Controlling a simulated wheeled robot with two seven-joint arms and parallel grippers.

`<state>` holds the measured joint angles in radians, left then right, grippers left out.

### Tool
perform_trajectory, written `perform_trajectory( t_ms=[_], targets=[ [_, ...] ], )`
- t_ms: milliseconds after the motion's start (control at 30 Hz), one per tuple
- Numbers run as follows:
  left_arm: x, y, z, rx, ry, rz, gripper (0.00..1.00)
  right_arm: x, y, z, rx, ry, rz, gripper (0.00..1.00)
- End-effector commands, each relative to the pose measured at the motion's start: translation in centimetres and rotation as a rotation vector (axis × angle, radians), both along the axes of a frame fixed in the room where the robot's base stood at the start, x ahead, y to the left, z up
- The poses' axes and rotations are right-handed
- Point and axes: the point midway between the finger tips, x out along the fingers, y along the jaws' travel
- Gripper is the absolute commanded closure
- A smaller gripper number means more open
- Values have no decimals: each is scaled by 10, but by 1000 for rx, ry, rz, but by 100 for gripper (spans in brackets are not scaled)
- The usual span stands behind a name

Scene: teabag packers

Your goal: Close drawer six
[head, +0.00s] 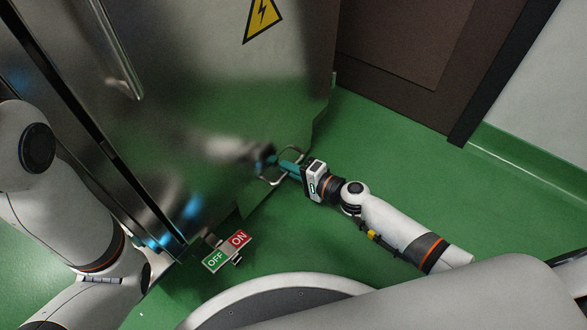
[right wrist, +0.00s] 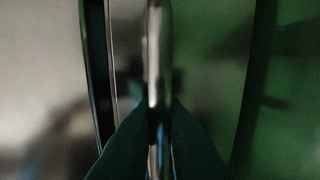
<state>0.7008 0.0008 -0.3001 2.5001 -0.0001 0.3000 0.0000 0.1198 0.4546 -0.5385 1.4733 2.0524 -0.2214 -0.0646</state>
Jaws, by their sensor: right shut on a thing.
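A tall shiny metal cabinet (head: 215,95) fills the upper left and centre of the head view. My right gripper (head: 274,162) is at its lower right edge, with teal fingers on a curved metal handle (head: 296,152). In the right wrist view the handle (right wrist: 158,60) is an upright metal bar between the teal fingers (right wrist: 160,125), which are shut on it. No drawer number shows, so I cannot tell whether this handle belongs to drawer six, nor how far any drawer is open. My left gripper is out of view; only my left arm shows.
A long bar handle (head: 120,62) is on the cabinet front, near a yellow warning triangle (head: 262,20). An ON/OFF sign (head: 227,251) stands low by the cabinet's corner. Green floor (head: 400,165) is clear to the right. A brown door (head: 410,50) and pale wall lie beyond.

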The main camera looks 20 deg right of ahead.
Motion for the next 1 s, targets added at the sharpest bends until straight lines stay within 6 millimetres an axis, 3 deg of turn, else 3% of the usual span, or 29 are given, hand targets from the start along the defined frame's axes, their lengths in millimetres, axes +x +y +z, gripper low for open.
perform_trajectory(
  t_ms=[33, 133, 533, 1000],
  targets=[
    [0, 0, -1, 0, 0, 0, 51, 2, 0, 1, 1, -3, -6, 88],
    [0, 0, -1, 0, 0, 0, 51, 2, 0, 1, 0, -4, -5, 72],
    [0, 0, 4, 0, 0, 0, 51, -6, -5, 3, 1, -1, -3, 72],
    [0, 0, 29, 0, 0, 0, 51, -75, -59, 21, 1, 1, -4, 72]
  ],
)
